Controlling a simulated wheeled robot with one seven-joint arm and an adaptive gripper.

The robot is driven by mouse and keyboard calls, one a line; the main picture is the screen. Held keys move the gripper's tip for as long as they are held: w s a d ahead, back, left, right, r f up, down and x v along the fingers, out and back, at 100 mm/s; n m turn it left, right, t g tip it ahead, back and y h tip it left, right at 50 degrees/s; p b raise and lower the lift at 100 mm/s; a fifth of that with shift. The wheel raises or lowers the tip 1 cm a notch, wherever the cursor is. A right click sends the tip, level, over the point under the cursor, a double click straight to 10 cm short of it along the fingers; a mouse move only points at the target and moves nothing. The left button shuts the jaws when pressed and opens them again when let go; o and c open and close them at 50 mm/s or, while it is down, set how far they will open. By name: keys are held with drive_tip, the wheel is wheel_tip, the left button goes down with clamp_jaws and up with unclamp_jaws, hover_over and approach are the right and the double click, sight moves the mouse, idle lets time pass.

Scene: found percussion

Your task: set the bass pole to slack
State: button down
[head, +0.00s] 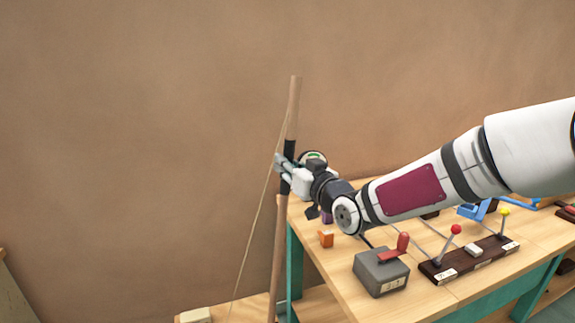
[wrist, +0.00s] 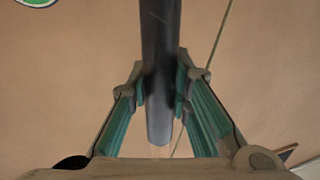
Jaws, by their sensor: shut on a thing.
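The bass pole (head: 294,105) is a wooden stick with a black grip band, standing just left of the workbench and leaning slightly, its top to the right. A thin string (head: 255,215) runs from near its top down to the left, toward the floor. My gripper (head: 285,166) is shut on the black grip band. In the wrist view the dark grip (wrist: 160,60) lies between my two teal-padded fingers (wrist: 160,92), and the string (wrist: 222,30) passes behind on the right. My fingers hide part of the grip in the head view.
The wall left of the pole is bare.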

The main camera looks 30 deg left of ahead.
drive_tip(key=s+a+n+b, duration=0.3)
drive_tip(key=s+a, duration=0.8)
drive_tip(key=s, duration=0.2)
drive_tip(key=shift+s+a+f+h, duration=0.15)
drive_tip(key=shift+s+f+h, duration=0.1)
drive_tip(key=shift+f+h, duration=0.1)
drive_tip(key=shift+s, duration=0.1)
drive_tip(key=c, duration=1.4)
unclamp_jaws()
drive_tip(key=shift+s+a, duration=0.1)
drive_tip(key=shift+a, duration=0.1)
drive_tip(key=shift+c, duration=0.2)
drive_tip(key=shift+w+d, duration=0.2)
drive_tip(key=shift+w, duration=0.05)
drive_tip(key=v, duration=1.2)
